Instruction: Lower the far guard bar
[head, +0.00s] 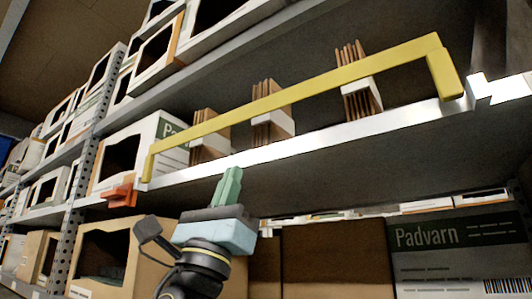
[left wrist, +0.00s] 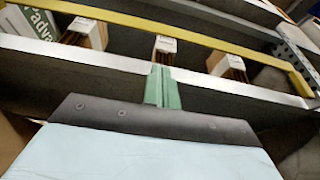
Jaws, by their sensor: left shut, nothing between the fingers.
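A yellow guard bar (head: 290,96) runs along the front of a shelf, standing above the white shelf edge (head: 310,143), with a bent-down end at each side. It also shows in the left wrist view (left wrist: 205,40), above the gripper. My left gripper (head: 231,175) has green fingers, shut and empty, pointing up just below the shelf edge. The fingers (left wrist: 161,72) overlap the shelf edge in the left wrist view; I cannot tell if they touch it. The gripper is apart from the bar. My right gripper is not in view.
An orange bracket (head: 121,192) sticks out by the bar's left end. Bundles of brown boards (head: 272,116) stand on the shelf behind the bar. Cardboard boxes (head: 334,258) and a Padvarn box (head: 460,250) fill the level below. A perforated rack post (head: 82,165) stands at left.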

